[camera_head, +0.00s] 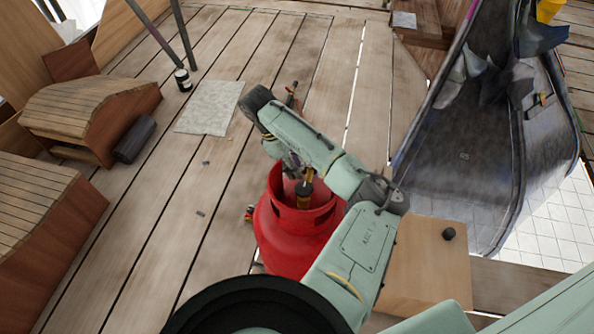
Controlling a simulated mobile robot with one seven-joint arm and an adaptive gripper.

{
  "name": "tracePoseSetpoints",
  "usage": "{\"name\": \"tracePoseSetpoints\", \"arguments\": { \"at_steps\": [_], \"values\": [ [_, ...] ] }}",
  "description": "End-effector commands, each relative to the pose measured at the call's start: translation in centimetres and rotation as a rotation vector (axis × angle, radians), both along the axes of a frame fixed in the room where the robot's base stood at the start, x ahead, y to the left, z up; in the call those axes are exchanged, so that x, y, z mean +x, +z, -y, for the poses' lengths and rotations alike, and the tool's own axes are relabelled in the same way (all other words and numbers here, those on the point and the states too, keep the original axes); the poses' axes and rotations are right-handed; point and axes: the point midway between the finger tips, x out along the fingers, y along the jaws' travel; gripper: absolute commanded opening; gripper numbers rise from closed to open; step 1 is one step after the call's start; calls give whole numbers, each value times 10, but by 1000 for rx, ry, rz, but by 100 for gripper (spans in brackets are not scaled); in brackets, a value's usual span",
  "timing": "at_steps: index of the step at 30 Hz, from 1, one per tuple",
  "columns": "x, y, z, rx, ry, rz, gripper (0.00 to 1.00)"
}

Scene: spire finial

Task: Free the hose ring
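A red gas cylinder (283,240) stands upright on the plank floor, partly covered by my arm. A yellowish fitting with a dark lower part (304,195) shows within its open collar. My pale green arm reaches across above the cylinder. What looks like my gripper (292,166) is small and dark at the collar's upper left, partly hidden by the arm. I cannot tell whether its fingers are open or touch anything. I cannot clearly pick out a hose ring; it may be hidden by the arm or the collar.
A wooden box (425,265) with a small dark knob (448,233) stands right of the cylinder. A large dark metal shell (455,150) rises at right. Slatted wooden pieces (90,105) stand at left.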

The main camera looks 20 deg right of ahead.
Motion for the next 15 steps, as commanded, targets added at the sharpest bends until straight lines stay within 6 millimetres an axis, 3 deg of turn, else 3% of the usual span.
{"name": "tracePoseSetpoints", "arguments": {
  "at_steps": [6, 15],
  "values": [
    [-3, -13, 5, -1, 0, 1, 30],
    [-4, -15, 6, -1, 0, 1, 28]
  ]
}}
